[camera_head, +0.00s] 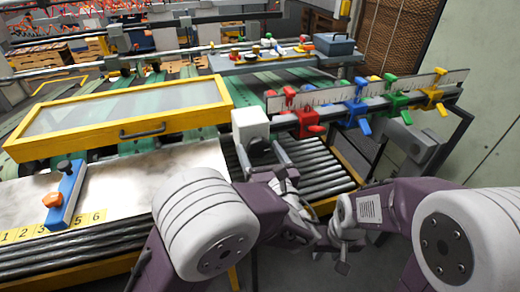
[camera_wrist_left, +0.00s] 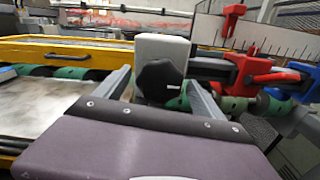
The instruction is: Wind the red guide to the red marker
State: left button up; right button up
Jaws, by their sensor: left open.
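The red guide (camera_head: 306,124) hangs on the rail below the white scale (camera_head: 325,96), at its left end. It also shows at the right of the left wrist view (camera_wrist_left: 255,72). A smaller red piece (camera_head: 290,97) sits above it; I cannot tell whether this is the red marker or part of the guide. A black knob (camera_wrist_left: 160,82) is on the pale block (camera_head: 251,122) left of the guide. My left gripper (camera_head: 264,160) is open, its fingers on either side of the knob, with no clear contact. My right gripper (camera_head: 343,245) hangs lower right, its jaws unclear.
Blue (camera_head: 357,108), green (camera_head: 397,98) and yellow (camera_head: 434,93) guides stand further right along the rail. A yellow-framed clear cover (camera_head: 125,110) is at the left. Metal rollers (camera_head: 320,178) run below the rail. A blue clamp (camera_head: 66,195) lies on the sheet.

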pick_arm(q)
jog(key=c, duration=1.4)
jog(key=shift+o, duration=0.2)
jog(key=shift+f+n+b, duration=0.2)
jog(key=shift+n+b, duration=0.3)
jog(key=shift+b, duration=0.3)
jog(key=n+b, duration=1.1)
jog(key=b, duration=0.4)
jog(key=shift+f, duration=0.1)
jog(key=shift+r+n+b, duration=0.3)
jog(key=shift+n+b, duration=0.9)
jog(key=shift+b, duration=0.5)
jog(key=o, duration=1.4)
jog(key=shift+c, duration=0.2)
